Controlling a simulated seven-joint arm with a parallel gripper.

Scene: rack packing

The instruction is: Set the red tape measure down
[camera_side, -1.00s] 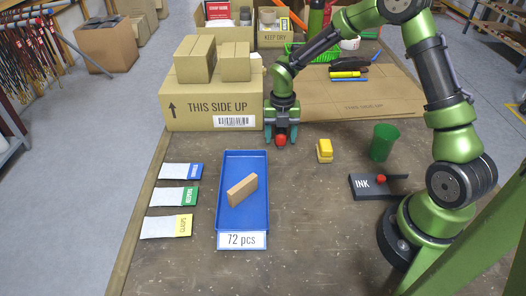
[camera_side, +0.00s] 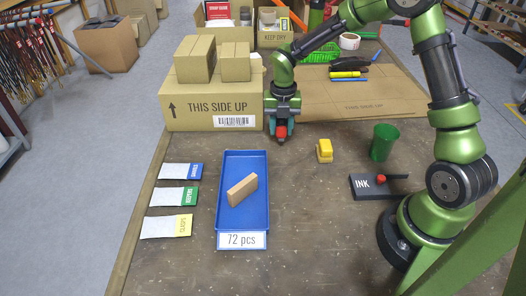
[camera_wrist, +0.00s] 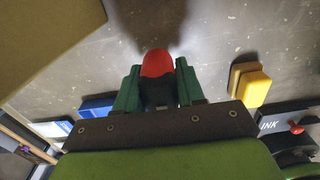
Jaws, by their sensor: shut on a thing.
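My gripper (camera_side: 282,131) is beside the front right corner of the big carton. Its teal fingers are closed on the red tape measure (camera_side: 281,131), which has a dark lower part. In the wrist view the tape measure (camera_wrist: 157,64) sits between the two fingers (camera_wrist: 158,88), its red end pointing away from the wrist. It appears to be held a little above the brown table (camera_side: 330,220); the exact gap is hard to tell.
The big carton (camera_side: 200,105) stands close left of my gripper. A blue tray (camera_side: 221,190) holds a wooden block (camera_side: 242,190). A yellow stamp-like object (camera_side: 324,151), a green cup (camera_side: 384,143) and an ink pad (camera_side: 368,186) are to the right. Table between tray and yellow object is clear.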

